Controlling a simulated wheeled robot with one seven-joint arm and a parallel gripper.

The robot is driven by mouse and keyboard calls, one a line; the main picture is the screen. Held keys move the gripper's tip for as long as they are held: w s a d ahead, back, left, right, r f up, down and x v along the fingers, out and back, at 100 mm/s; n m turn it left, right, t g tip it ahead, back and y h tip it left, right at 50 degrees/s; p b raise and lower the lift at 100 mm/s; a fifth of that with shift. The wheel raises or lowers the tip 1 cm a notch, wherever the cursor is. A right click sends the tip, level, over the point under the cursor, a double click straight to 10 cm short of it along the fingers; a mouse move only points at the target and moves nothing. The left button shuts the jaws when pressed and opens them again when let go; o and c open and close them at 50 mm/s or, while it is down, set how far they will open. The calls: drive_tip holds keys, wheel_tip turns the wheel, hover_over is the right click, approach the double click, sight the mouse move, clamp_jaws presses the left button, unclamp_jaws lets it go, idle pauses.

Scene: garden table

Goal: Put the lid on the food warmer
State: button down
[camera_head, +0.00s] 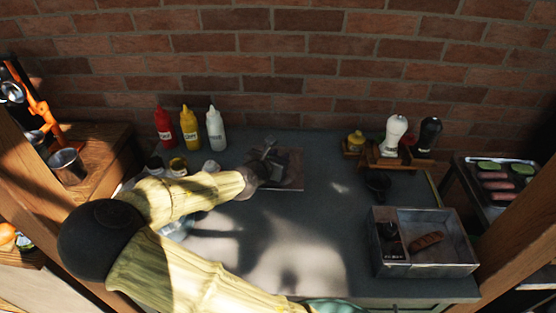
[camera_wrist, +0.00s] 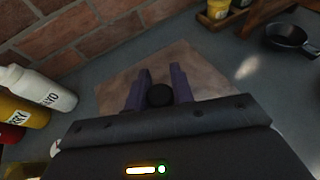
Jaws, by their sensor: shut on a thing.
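The food warmer (camera_head: 430,270) is an open grey metal box at the right front of the counter. A browned sausage (camera_head: 426,241) lies inside it, with a dark item in its left part. The lid (camera_head: 293,182) is a flat, brownish square with a round black knob (camera_wrist: 160,95), at the back middle of the counter. My gripper (camera_head: 270,170) is above it, and its two fingers (camera_wrist: 161,80) are shut on the knob in the wrist view. I cannot tell whether the lid touches the counter.
Red, yellow and white sauce bottles (camera_head: 190,130) stand left of the lid by the brick wall. A small black pan (camera_head: 377,183) lies between lid and warmer. Shakers (camera_head: 395,135) stand on a wooden rack behind. The middle counter is clear.

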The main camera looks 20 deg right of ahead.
sight(284, 152)
idle(0.6)
drive_tip(key=shift+w+d+n+t+y+p, duration=0.3)
drive_tip(key=shift+w+d+n+y, duration=0.2)
drive_tip(key=shift+d, duration=0.25)
drive_tip(key=shift+w+d+f+n+t+y, duration=0.2)
drive_tip(key=shift+d+n+t+y, duration=0.1)
drive_tip(key=shift+n, duration=0.1)
drive_tip(key=shift+w+d+f+n+y+p, duration=0.15)
drive_tip(key=shift+w+f+n+y+p, duration=0.15)
drive_tip(key=shift+n+y+p, duration=0.15)
drive_tip(key=shift+w+f+n+t+y, duration=0.15)
drive_tip(key=shift+f+n+t+y, duration=0.15)
drive_tip(key=shift+n+t+y, duration=0.2)
drive_tip(key=a+f+n+y, duration=0.1)
drive_tip(key=a+f+n+y+p, duration=0.1)
drive_tip(key=y, duration=0.1)
drive_tip(key=a+f+n+t+y, duration=0.1)
drive_tip(key=n+y, duration=0.1)
drive_tip(key=shift+s+f, duration=0.2)
drive_tip(key=shift+s, duration=0.1)
drive_tip(key=shift+s+a+f+n, duration=0.15)
drive_tip(key=shift+a+n, duration=0.1)
